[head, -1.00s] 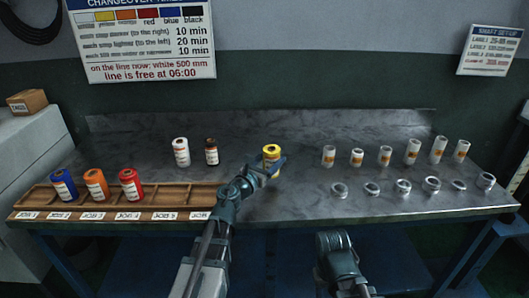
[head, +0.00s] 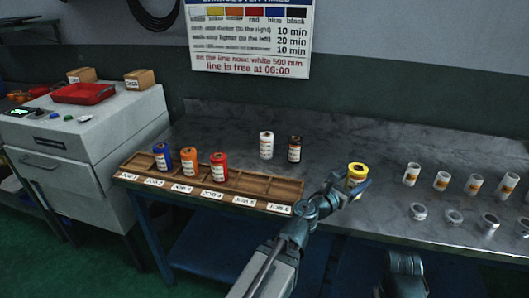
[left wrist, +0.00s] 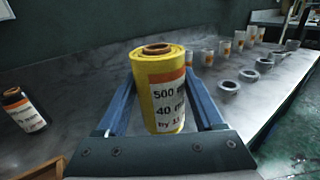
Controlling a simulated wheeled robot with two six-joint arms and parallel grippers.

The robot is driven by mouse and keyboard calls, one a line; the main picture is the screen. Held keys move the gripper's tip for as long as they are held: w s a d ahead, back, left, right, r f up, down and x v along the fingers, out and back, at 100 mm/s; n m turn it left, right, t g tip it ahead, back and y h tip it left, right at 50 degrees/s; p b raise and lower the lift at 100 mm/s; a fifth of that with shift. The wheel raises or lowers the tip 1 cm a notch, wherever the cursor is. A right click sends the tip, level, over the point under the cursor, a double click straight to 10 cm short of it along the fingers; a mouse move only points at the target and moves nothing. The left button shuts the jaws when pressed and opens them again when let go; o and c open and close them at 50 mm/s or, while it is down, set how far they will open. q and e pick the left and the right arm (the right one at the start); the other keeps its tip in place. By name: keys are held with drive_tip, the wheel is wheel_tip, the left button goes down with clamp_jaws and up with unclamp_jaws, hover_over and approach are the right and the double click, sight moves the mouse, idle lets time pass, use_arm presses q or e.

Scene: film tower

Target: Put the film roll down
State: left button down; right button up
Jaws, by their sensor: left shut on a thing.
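A yellow film roll (head: 356,174) with a white and orange label stands upright between the fingers of my left gripper (head: 358,186). In the left wrist view, the yellow roll (left wrist: 160,85) fills the space between the two blue fingers (left wrist: 163,110), which are shut on it. It is at the grey worktop (head: 400,215), right of the wooden rack (head: 262,184); I cannot tell whether its base touches the worktop. My right arm shows at the bottom right of the head view, but its fingertips are hidden.
Several cores (head: 411,174) and metal rings (head: 418,212) stand at right.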

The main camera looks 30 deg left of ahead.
wheel_tip(320, 180, up, 17)
drive_tip(key=p, duration=1.6)
drive_tip(key=shift+a, duration=0.1)
